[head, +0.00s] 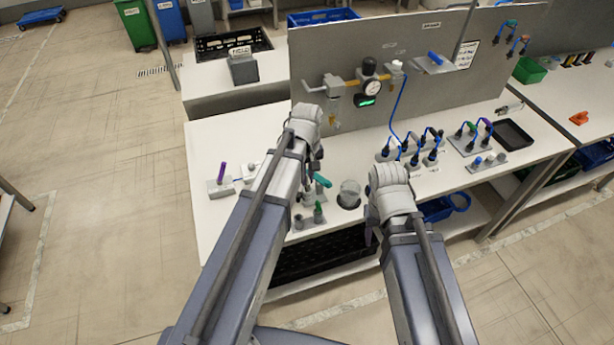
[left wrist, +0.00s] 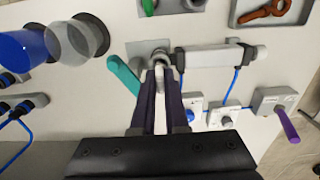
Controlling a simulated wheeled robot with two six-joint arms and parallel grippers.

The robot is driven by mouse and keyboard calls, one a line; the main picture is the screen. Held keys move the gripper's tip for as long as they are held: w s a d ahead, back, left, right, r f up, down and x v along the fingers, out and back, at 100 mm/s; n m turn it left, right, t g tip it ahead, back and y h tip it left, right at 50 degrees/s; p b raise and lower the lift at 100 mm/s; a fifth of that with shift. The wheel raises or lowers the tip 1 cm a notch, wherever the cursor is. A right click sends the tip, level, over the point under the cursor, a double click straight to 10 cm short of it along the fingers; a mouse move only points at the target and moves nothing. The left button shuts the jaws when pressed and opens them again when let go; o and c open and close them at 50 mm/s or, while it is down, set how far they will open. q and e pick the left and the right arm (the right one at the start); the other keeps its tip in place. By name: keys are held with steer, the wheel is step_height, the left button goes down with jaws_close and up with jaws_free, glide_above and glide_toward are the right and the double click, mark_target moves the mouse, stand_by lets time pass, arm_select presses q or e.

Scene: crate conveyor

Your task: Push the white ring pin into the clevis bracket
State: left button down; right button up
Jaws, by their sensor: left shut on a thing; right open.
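My left gripper (left wrist: 162,72) is shut on the white ring pin (left wrist: 160,57), of which only a small pale part shows between the fingertips. The grey clevis bracket (left wrist: 141,49) is on the white bench right at the fingertips. How deep the pin sits in it is hidden by the fingers. A teal handle (left wrist: 124,74) lies slanted beside the fingers; it also shows in the head view (head: 322,180). In the head view my left gripper (head: 314,170) is mostly covered by its own arm. My right gripper (head: 371,236) is open and empty by the bench's front edge.
A clear cup (head: 349,192) stands right of the left gripper. A block with a green pin (head: 318,212) is near the front edge. A purple-handled block (head: 221,180) is at left. A grey valve (left wrist: 222,57) lies close to the fingers. Cabled connectors (head: 425,150) stand at right.

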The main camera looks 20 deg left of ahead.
arm_select(q)
steer(key=shift+f+b, duration=0.75)
steer(key=shift+f, duration=0.05)
stand_by(0.7)
steer(key=shift+c, duration=1.5)
jaws_free()
steer(key=shift+r, duration=0.15)
steer(key=shift+r+p, duration=2.95)
steer(key=shift+p, duration=0.15)
steer(key=s+d+f+m+y+b, duration=0.1)
steer(key=s+d+f+m+b, duration=0.1)
steer(key=s+d+m, duration=0.8)
steer(key=s, duration=0.4)
steer(key=shift+s+d+m, duration=0.15)
steer(key=shift+d+m, duration=0.1)
steer(key=shift+m, duration=0.05)
